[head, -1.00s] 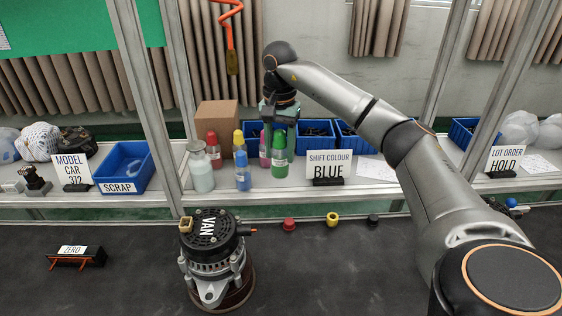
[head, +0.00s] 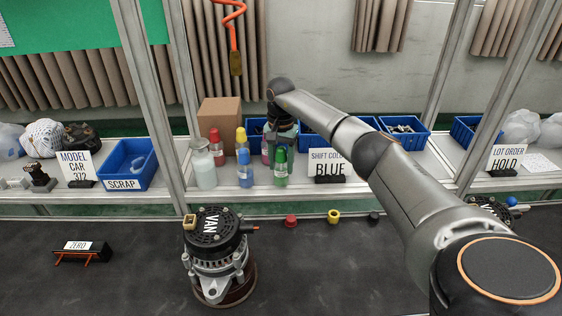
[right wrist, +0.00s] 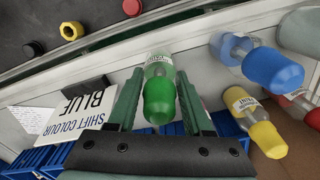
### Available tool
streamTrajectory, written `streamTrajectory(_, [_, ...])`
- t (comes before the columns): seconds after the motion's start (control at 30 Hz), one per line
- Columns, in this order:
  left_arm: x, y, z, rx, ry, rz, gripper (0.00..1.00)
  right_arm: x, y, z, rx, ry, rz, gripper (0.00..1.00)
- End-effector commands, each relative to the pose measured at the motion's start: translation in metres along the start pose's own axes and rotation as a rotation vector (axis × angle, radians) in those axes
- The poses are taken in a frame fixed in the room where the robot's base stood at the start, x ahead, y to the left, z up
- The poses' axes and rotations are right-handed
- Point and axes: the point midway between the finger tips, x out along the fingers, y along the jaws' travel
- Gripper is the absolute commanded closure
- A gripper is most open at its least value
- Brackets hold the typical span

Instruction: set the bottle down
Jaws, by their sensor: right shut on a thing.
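The green bottle (head: 281,168) is upright at the back shelf's front part, behind the alternator. My right gripper (head: 283,145) is shut on it from above and behind. In the right wrist view the bottle (right wrist: 158,98) with its green cap sits between the two fingers (right wrist: 160,76). Its base is close to the shelf surface; I cannot tell whether it touches. My left gripper is not in view.
Left of it stand a blue bottle (head: 243,172), a yellow-capped bottle (head: 240,140), a red-capped bottle (head: 216,150) and a pale jar (head: 203,168). A pink bottle is partly hidden behind the gripper. The SHIFT COLOUR BLUE sign (head: 329,165) stands close on the right.

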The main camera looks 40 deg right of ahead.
Motion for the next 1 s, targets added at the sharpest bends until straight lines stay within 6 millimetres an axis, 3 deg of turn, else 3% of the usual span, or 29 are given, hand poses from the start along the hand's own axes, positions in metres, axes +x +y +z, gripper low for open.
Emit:
streamTrajectory(0.33, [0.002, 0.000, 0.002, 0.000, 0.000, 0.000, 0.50, 0.004, -0.001, 0.000, 0.000, 0.001, -0.002, 1.00])
streamTrajectory(0.37, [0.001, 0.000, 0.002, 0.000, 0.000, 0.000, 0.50, 0.004, 0.000, 0.000, 0.000, 0.000, -0.002, 0.47])
streamTrajectory(0.6, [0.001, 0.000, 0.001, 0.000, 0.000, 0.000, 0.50, 0.003, 0.000, 0.000, 0.000, 0.000, -0.002, 0.20])
streamTrajectory(0.87, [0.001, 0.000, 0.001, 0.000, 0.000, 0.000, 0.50, 0.002, 0.000, 0.000, 0.000, 0.000, -0.002, 0.20])
streamTrajectory(1.0, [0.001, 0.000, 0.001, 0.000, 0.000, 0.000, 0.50, -0.009, -0.001, -0.001, -0.001, 0.003, -0.006, 0.20])
